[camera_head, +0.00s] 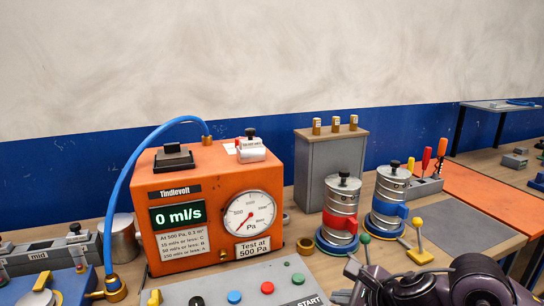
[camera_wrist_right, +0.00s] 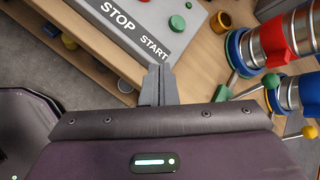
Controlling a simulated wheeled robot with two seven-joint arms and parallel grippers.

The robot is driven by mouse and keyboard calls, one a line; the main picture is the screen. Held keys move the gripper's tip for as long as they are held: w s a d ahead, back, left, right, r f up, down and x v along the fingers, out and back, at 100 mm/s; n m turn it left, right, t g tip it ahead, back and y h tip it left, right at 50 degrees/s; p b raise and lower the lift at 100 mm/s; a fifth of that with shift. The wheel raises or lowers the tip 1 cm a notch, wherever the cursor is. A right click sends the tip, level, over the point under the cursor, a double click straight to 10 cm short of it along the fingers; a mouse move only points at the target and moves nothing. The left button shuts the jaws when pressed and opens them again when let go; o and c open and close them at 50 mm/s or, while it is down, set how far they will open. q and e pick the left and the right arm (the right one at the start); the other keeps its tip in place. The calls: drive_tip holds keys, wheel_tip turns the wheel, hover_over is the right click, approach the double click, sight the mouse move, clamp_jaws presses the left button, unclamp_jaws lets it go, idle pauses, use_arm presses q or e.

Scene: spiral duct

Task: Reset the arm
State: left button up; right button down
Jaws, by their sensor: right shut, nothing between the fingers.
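My right gripper (camera_wrist_right: 157,85) shows in the right wrist view with its two grey fingers together and nothing between them. It hangs at the bench's front edge, close to the grey control panel (camera_wrist_right: 140,25) marked STOP and START. In the head view my right arm is at the bottom right, in front of the bench, and its fingers are not clearly seen. My left gripper is in neither view.
An orange tester (camera_head: 170,240) reads 0 ml/s, with a blue hose (camera_head: 118,190) arching on its left. Two metal canisters, one with a red band (camera_head: 341,222) and one with a blue band (camera_head: 389,208), stand right of it. A dark mat (camera_head: 462,226) lies clear farther right.

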drive_tip(key=s+a+f+m+t, duration=0.1)
drive_tip(key=s+a+m+t, duration=0.1)
drive_tip(key=a+m, duration=0.85)
drive_tip(key=s+d+f+n+g+h, duration=0.3)
drive_tip(key=s+d+f+n, duration=0.5)
drive_tip(key=n, duration=0.9)
drive_tip(key=s+d+f+n+g+h, duration=0.2)
drive_tip(key=s+d+f+n+g, duration=0.4)
drive_tip(key=n, duration=1.2)
drive_tip(key=s+d+f+t, duration=0.1)
drive_tip(key=s+f, duration=0.1)
drive_tip(key=f, duration=1.2)
drive_tip(key=s+d+f, duration=0.1)
drive_tip(key=s+f, duration=0.1)
drive_tip(key=f, duration=1.2)
drive_tip(key=s+d+f+g, duration=0.1)
drive_tip(key=s+d+f, duration=0.2)
drive_tip(key=s+f, duration=1.7)
drive_tip(key=shift+f, duration=0.15)
